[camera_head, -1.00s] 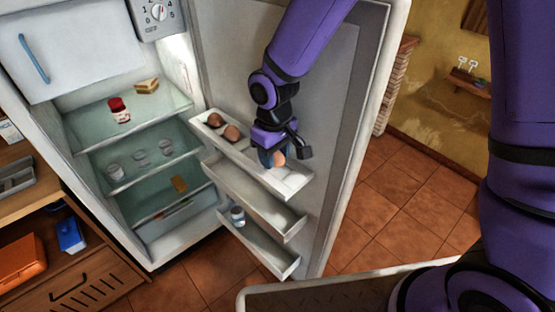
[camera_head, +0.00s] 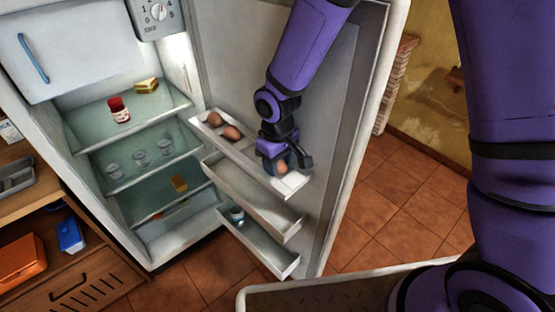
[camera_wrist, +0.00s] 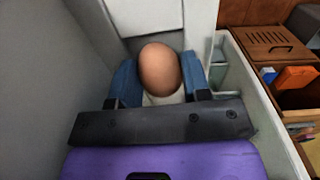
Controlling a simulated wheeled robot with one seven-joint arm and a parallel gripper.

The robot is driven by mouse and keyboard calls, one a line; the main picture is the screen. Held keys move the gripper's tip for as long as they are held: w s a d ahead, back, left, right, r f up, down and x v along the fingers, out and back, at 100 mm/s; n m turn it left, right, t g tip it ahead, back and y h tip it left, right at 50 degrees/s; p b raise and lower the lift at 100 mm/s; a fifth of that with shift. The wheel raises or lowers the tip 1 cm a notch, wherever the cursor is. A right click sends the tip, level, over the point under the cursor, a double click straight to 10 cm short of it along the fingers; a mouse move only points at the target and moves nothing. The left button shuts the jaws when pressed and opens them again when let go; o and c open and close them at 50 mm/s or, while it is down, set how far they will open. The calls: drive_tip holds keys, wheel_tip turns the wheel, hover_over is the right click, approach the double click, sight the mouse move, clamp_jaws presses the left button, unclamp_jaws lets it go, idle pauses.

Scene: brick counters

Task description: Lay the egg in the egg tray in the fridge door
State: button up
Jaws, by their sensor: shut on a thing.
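A brown egg (camera_wrist: 160,70) is between the blue fingers of my gripper (camera_wrist: 158,82) in the wrist view. In the head view my gripper (camera_head: 277,165) is shut on this egg (camera_head: 282,168), low over the right end of the egg tray (camera_head: 292,183) on the top shelf of the open fridge door. I cannot tell whether the egg touches the tray. Two other brown eggs (camera_head: 232,132) lie at the tray's left end.
The open fridge door (camera_head: 345,130) stands close behind my arm. A red-lidded jar (camera_head: 119,110) and several glasses stand inside the fridge. Tiled floor (camera_head: 390,205) is clear at right.

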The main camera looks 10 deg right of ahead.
drive_tip(key=shift+s+d+f, duration=0.1)
drive_tip(key=shift+s+f, duration=0.05)
drive_tip(key=shift+f, duration=0.15)
drive_tip(key=o, duration=0.6)
drive_tip(key=shift+s, duration=0.1)
drive_tip(key=shift+r, duration=0.25)
drive_tip(key=shift+o, duration=0.5)
wheel_tip(320, 180, up, 13)
drive_tip(key=shift+w+f, duration=0.15)
drive_tip(key=shift+w, duration=0.1)
